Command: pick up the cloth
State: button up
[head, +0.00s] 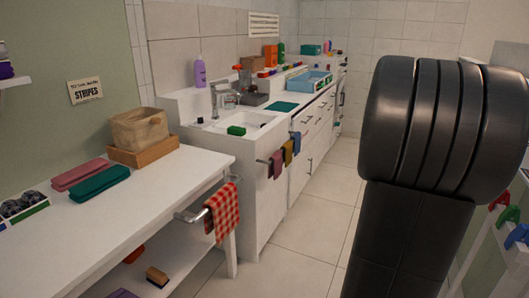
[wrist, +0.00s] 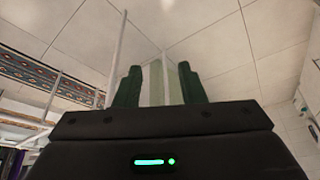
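Several cloths are in the head view, and I cannot tell which one is meant. A red-and-white checked cloth (head: 222,211) hangs over a rail at the right end of the white table. A folded pink cloth (head: 80,174) and a folded teal cloth (head: 100,183) lie side by side on that table. Pink, mustard and blue cloths (head: 288,151) hang by the sink. A flat teal cloth (head: 285,106) lies on the far counter. My gripper (wrist: 160,75) shows in the wrist view with its dark green fingers apart, no cloth between them. It is away from all these cloths.
The white table (head: 110,225) has a wooden basket (head: 140,128) at its back and a sponge (head: 157,276) below. The sink (head: 240,130) holds a green sponge. The tiled floor (head: 310,220) is clear. My arm blocks the right side of the head view.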

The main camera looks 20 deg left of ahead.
aim_at(287, 157)
jog(key=i+j+u, duration=0.35)
jog(key=i, duration=0.2)
jog(key=i+j+u, duration=0.1)
jog(key=i+u, duration=0.25)
jog(key=i, duration=0.25)
jog(key=i+u, duration=0.35)
jog(key=i, duration=0.25)
jog(key=i+l, duration=0.15)
jog(key=i, duration=0.5)
